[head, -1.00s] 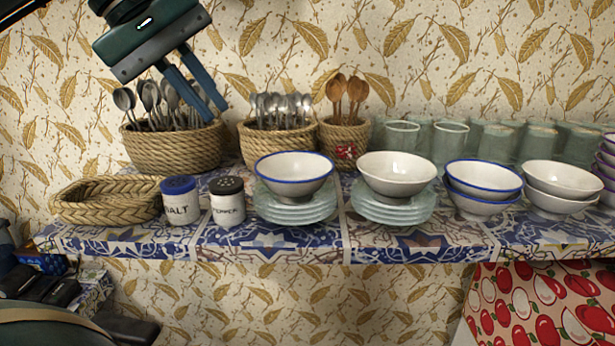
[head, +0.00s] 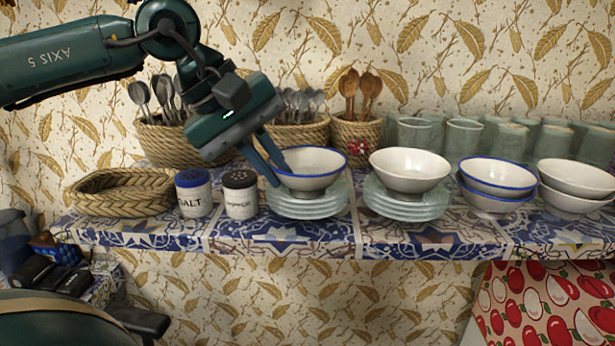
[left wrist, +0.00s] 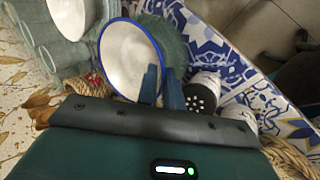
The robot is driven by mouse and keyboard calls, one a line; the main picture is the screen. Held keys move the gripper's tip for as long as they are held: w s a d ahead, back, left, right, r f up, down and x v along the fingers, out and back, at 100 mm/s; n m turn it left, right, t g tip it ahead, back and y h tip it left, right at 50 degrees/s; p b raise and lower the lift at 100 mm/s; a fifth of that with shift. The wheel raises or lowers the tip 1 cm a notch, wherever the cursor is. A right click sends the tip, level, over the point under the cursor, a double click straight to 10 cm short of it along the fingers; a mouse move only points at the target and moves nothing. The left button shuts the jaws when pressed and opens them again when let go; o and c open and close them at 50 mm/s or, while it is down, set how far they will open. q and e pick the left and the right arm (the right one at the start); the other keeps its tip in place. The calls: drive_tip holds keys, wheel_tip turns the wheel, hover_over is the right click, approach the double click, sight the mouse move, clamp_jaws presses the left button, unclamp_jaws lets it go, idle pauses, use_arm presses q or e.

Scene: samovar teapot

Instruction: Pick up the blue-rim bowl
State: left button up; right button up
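A white bowl with a blue rim (head: 317,168) sits upright on a stack of pale glass plates (head: 310,207) on the shelf. My left gripper (head: 282,177) is at the bowl's left edge, pointing down to the right. In the left wrist view, the bowl (left wrist: 128,58) lies under the fingertips of my left gripper (left wrist: 162,72). One finger overlaps the inside of the bowl and the other is just outside the rim, with a small gap between them. Contact with the rim cannot be made out. Other blue-rim bowls (head: 497,178) are stacked to the right. My right gripper is not in view.
Salt (head: 193,194) and pepper (head: 240,196) shakers stand left of the plates, close to the gripper. A plain white bowl (head: 409,168) on plates stands to the right. Spoon baskets (head: 175,145) and glasses (head: 462,138) are behind. A low woven basket (head: 120,192) is at left.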

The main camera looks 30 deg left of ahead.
use_arm(q)
clamp_jaws()
